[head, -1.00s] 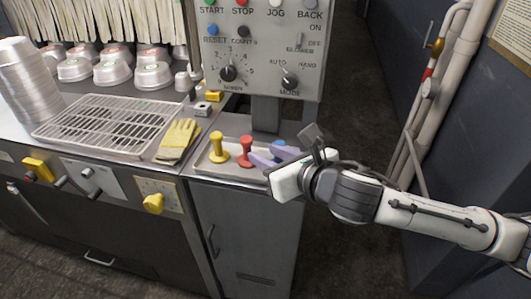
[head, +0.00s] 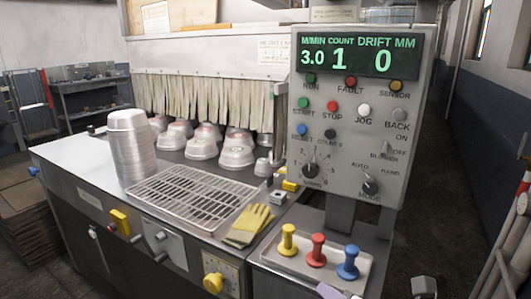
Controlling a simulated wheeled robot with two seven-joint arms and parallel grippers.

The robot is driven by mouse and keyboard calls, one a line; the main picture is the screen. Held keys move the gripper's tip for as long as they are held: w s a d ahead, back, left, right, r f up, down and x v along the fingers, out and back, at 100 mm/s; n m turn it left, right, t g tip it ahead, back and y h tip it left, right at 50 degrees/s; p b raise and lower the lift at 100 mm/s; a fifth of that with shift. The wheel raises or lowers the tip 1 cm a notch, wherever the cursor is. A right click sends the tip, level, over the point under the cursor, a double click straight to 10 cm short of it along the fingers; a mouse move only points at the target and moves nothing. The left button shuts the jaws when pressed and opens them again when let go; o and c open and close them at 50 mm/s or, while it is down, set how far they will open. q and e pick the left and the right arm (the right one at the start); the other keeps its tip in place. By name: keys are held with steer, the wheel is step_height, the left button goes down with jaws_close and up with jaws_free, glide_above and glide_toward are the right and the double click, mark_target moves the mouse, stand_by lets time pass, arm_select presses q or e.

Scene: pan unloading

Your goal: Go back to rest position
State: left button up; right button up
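Only a bit of my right gripper (head: 333,291) shows, at the bottom edge of the head view: a pale lavender finger end near the front of a small tray (head: 270,256). A dark grey part of mine shows to its right. The rest of this gripper is cut off, so its opening is hidden. The tray holds a yellow (head: 288,240), a red (head: 317,250) and a blue (head: 348,262) knob-handled piece, all upright. The visible finger is apart from them. My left gripper is not in view.
A control panel (head: 347,190) rises behind the tray. Left of it, yellow gloves (head: 248,226) and a wire rack (head: 190,198) lie on the counter. A tall pan stack (head: 131,155) stands at left. Several upturned pans (head: 236,157) sit before a strip curtain (head: 205,103). Floor shows at right.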

steer(key=s+d+f+m+g+h, duration=0.1)
steer(key=s+d+f+m+g, duration=0.25)
steer(key=s+f+m, duration=0.75)
steer(key=s+d+f+m+g+h, duration=0.1)
steer(key=s+d+f+m+g, duration=0.35)
steer(key=s+m, duration=1)
steer(key=w+a+f+m+t+y, duration=0.1)
steer(key=w+a+f+t, duration=0.1)
steer(key=f, duration=0.4)
steer(key=w+a+f+m+t, duration=0.1)
steer(key=w+a+f+t, duration=0.1)
steer(key=w+a+f, duration=0.2)
step_height(320, 180, down, 3)
steer(key=shift+f+t+y, duration=0.15)
steer(key=shift+t+y, duration=0.15)
steer(key=shift+y, duration=0.1)
steer(key=shift+w+m, duration=0.1)
steer(key=shift+m, duration=0.15)
